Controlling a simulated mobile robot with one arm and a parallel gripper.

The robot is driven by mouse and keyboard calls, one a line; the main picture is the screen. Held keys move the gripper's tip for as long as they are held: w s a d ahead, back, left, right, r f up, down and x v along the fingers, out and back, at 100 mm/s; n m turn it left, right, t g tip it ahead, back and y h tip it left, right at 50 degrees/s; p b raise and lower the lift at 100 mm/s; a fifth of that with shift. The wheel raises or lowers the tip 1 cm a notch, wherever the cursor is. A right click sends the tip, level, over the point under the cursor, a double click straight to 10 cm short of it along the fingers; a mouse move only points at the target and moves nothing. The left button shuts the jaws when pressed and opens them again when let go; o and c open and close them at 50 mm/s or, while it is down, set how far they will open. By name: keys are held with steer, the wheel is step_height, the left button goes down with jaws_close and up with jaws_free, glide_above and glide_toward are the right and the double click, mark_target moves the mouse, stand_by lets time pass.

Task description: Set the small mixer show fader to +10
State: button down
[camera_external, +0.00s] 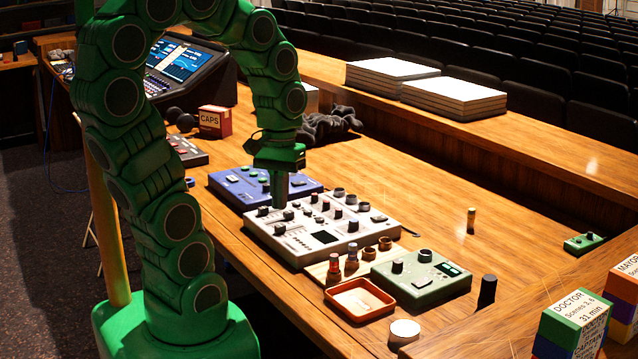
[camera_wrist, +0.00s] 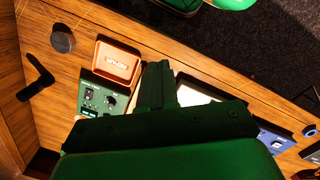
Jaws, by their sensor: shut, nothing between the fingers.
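A white-grey mixer (camera_external: 325,238) with several knobs, small faders and a dark screen lies mid-desk in the external view. Its pale body shows partly in the wrist view (camera_wrist: 192,94), mostly hidden behind my gripper. My gripper (camera_external: 279,204) is shut and empty, pointing down at the far left part of this mixer. I cannot tell whether the tips touch a control. In the wrist view, the closed fingers (camera_wrist: 155,75) stand beside the pale panel. The fader markings are too small to read, so I cannot tell which is the show fader or its setting.
A blue control box (camera_external: 228,184) lies behind the mixer, and a green box (camera_external: 440,285) in front. An orange tray (camera_external: 342,312), a black cylinder (camera_external: 487,291) and a white disc (camera_external: 404,331) are near the front. A red CAPS box (camera_external: 214,122) stands behind.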

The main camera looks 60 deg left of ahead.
steer(key=w+a+f+n+t, duration=0.1)
steer(key=w+a+f+n, duration=0.1)
steer(key=w+a+n, duration=0.35)
steer(key=n+t+y, duration=0.1)
steer(key=n+t, duration=0.3)
steer(key=n, duration=2)
glide_toward(263, 210)
steer(key=s+a+r, duration=0.1)
steer(key=s+r, duration=0.2)
steer(key=s, duration=0.4)
steer(key=shift+m, duration=0.25)
steer(key=x, duration=1)
steer(key=shift+f, duration=0.15)
steer(key=shift+w, duration=1.95)
